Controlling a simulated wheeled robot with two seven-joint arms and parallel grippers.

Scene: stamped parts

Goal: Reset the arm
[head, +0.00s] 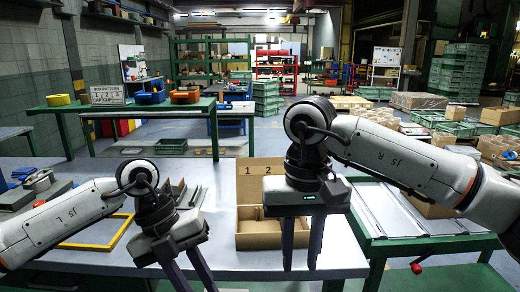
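My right gripper (301,262) hangs pointing down in front of an open cardboard box (246,226) on the grey table. Its two fingers are apart with nothing between them. The box's raised lid (262,167) is marked 1 and 2, and the gripper hides part of the box and its inside. My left gripper (198,282) points down over the table's front, left of the box. Its fingers are apart, no object shows between them, and their tips run to the bottom edge of the view.
A yellow frame (112,240) lies on the grey table (100,262). Grey metal parts (36,186) are at its left, and dark trays (176,188) lie behind my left gripper. A green-framed table (425,248) with metal strips stands at the right. A green bench (120,108) is behind.

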